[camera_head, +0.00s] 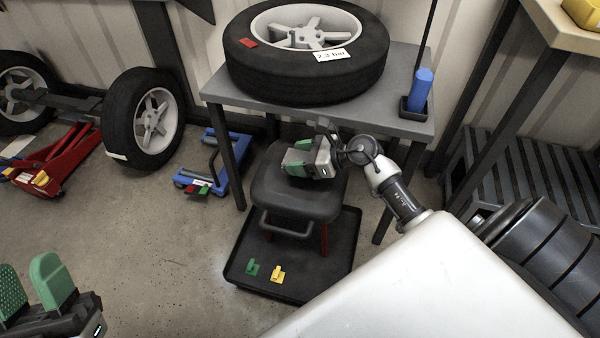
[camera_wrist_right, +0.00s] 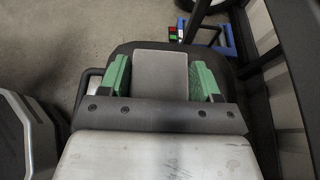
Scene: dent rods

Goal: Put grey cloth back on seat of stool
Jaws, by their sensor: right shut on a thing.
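The stool (camera_head: 292,203) has a dark padded seat and a bar handle at its front; it stands before the grey table. My right gripper (camera_head: 298,158) is over the seat's back part. In the right wrist view its two green fingers (camera_wrist_right: 161,80) are shut on the grey cloth (camera_wrist_right: 160,68), a flat, light grey rectangle. The dark seat (camera_wrist_right: 126,49) shows around and below the cloth; whether they touch I cannot tell. In the head view my gripper mostly hides the cloth. My left gripper (camera_head: 30,288) is open and empty at the lower left, away from the stool.
A tyre (camera_head: 305,75) and a blue cylinder in a holder (camera_head: 421,92) are on the table (camera_head: 218,92). A black tray (camera_head: 300,285) with green and yellow pieces lies beneath the stool. A blue trolley (camera_head: 228,160) and red jack (camera_head: 60,160) stand left.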

